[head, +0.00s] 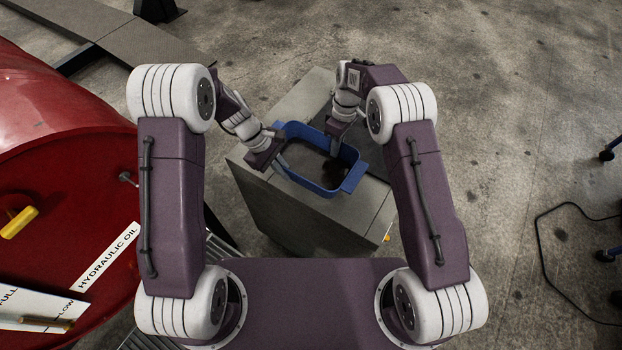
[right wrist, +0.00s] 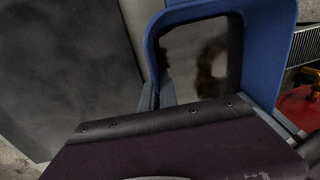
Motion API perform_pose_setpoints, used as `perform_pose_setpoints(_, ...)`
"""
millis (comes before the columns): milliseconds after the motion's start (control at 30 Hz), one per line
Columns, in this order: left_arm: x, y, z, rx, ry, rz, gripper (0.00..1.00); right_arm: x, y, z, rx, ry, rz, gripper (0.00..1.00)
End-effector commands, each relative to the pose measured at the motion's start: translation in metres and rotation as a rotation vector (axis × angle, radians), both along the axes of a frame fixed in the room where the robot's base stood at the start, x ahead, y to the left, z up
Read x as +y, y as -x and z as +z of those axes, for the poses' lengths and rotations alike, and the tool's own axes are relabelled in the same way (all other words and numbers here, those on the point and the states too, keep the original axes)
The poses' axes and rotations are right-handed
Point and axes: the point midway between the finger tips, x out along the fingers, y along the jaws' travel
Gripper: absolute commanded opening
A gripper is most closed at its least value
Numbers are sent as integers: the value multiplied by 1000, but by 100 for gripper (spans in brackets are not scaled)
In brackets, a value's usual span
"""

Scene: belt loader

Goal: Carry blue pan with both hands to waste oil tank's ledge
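The blue pan (head: 352,178) is a rectangular open pan with dark contents. It rests, apparently level, on top of a grey cabinet (head: 300,217) in the head view. My left gripper (head: 279,160) is at the pan's left rim; its fingers are too small to tell open from shut. My right gripper (head: 334,144) reaches down at the pan's far rim. In the right wrist view the fingers of the right gripper (right wrist: 225,110) look wide apart, with part of the blue pan (right wrist: 262,55) between them. The waste oil tank's ledge cannot be identified with certainty.
A red tank (head: 95,185) labelled "HYDRAULIC OIL" stands at the left, with a yellow handle (head: 19,222) on it. A grey beam (head: 125,38) lies at the top left. A black cable (head: 545,240) lies on the right floor. Concrete floor behind the cabinet is clear.

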Motion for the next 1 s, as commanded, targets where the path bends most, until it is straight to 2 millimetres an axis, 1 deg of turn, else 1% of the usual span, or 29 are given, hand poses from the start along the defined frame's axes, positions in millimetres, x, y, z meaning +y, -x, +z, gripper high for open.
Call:
perform_pose_setpoints(33, 1, 0, 2, 0, -1, 0, 0, -2, -1, 3, -3, 2, 0, 0)
perform_pose_setpoints(167, 1, 0, 2, 0, -1, 0, 0, -2, -1, 3, -3, 2, 0, 0)
perform_pose_setpoints(367, 1, 0, -4, 0, -1, 0, 0, -1, -1, -3, -3, 2, 0, 0)
perform_pose_setpoints(567, 1, 0, -19, 0, -1, 0, 0, -2, -1, -18, -3, 2, 0, 0)
perform_pose_setpoints(900, 1, 0, -51, 0, -1, 0, 0, -2, -1, -50, -3, 2, 0, 0)
perform_pose_setpoints(933, 1, 0, -50, 1, -2, -1, 6, -2, -1, -50, -3, 2, 0, 6)
perform_pose_setpoints(967, 1, 0, -47, 1, -2, -1, 15, -1, -1, -46, -2, 2, -1, 15)
perform_pose_setpoints(1000, 1, 0, -46, 1, -2, -1, 25, -1, -1, -45, -2, 2, -1, 25)
